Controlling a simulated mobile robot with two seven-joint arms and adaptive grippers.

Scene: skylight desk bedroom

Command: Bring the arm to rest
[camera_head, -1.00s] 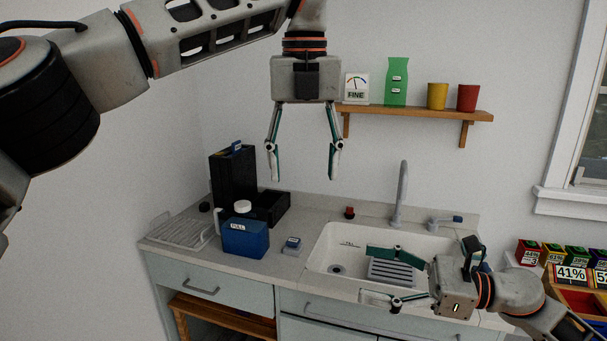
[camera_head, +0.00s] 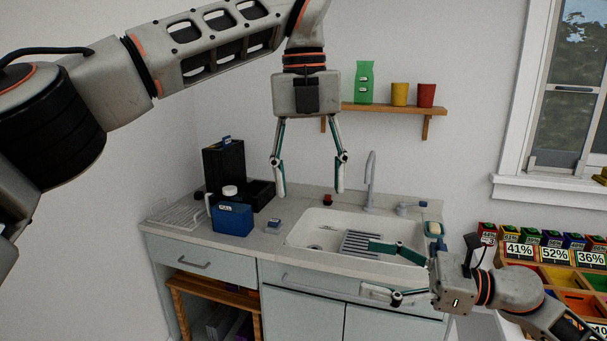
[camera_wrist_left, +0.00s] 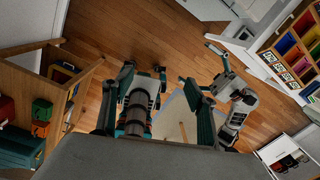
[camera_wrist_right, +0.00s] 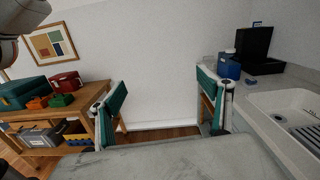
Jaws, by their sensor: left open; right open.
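My left gripper (camera_head: 309,188) hangs high in the head view, fingers pointing down and spread, with nothing between them. It appears in front of the wall and the back of the sink counter. In the left wrist view its fingers frame the wooden floor and parts of my own body. My right gripper (camera_head: 388,270) is low at the right in the head view, in front of the sink's front edge. Its fingers point left and stand apart, empty. In the right wrist view the fingers (camera_wrist_right: 165,100) are wide apart with bare wall between them.
The counter holds a white sink (camera_head: 300,232), a blue container (camera_head: 232,219) and a black box (camera_head: 222,165). A rack of colored bins (camera_head: 560,275) stands at the right. A wooden table (camera_wrist_right: 88,128) shows in the right wrist view.

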